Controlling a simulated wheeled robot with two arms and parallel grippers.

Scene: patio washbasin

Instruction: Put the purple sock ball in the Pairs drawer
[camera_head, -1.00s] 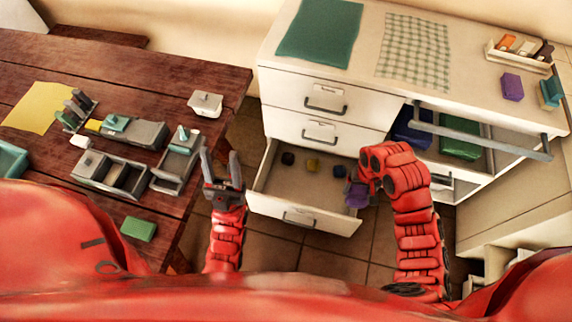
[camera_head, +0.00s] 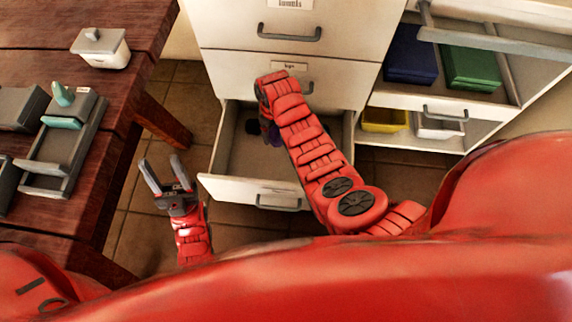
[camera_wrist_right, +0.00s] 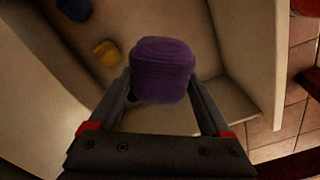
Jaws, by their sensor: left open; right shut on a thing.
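The purple sock ball (camera_wrist_right: 162,68) is between the fingers of my right gripper (camera_wrist_right: 162,92) in the right wrist view, above the inside of an open drawer. In the head view my right arm mostly hides the gripper, and only a sliver of the purple ball (camera_head: 273,136) shows. The open drawer (camera_head: 252,190) is the lowest in the white cabinet; its label is not visible. Inside it are a yellow ball (camera_wrist_right: 107,52) and a dark blue ball (camera_wrist_right: 74,9). My left gripper (camera_head: 165,166) is open and empty, left of the drawer.
A wooden table (camera_head: 135,45) stands at left with a white lidded box (camera_head: 101,48) and grey trays (camera_head: 62,150). Closed drawers (camera_head: 320,80) are above the open one. At right, a shelf holds blue (camera_head: 411,57) and green (camera_head: 470,68) items above yellow (camera_head: 385,119) and white bins (camera_head: 438,126).

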